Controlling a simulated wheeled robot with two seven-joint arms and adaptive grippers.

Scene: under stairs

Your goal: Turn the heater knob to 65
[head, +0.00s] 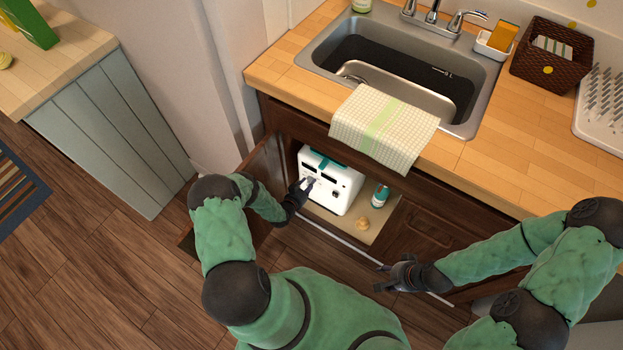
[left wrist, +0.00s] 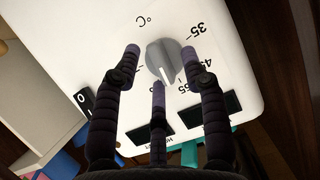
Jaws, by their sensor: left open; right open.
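The white heater (head: 330,182) stands inside the open cabinet under the sink. Its grey round knob (left wrist: 163,60) has a raised ridge and sits on the white face, with 35 printed to its right and other numbers partly covered by my fingers. The ridge points down in the left wrist view, close to the partly hidden numbers. My left gripper (head: 304,184) is at the heater's front; in the left wrist view its fingers (left wrist: 161,68) are open around the knob, and I cannot tell whether they touch it. My right gripper (head: 392,277) is open and empty outside the cabinet.
The open cabinet door (head: 262,172) is beside my left arm. A teal-and-white bottle (head: 380,195) and a small tan object (head: 362,223) are right of the heater. The sink counter (head: 480,165) overhangs, with a checked towel (head: 385,125) hanging from it.

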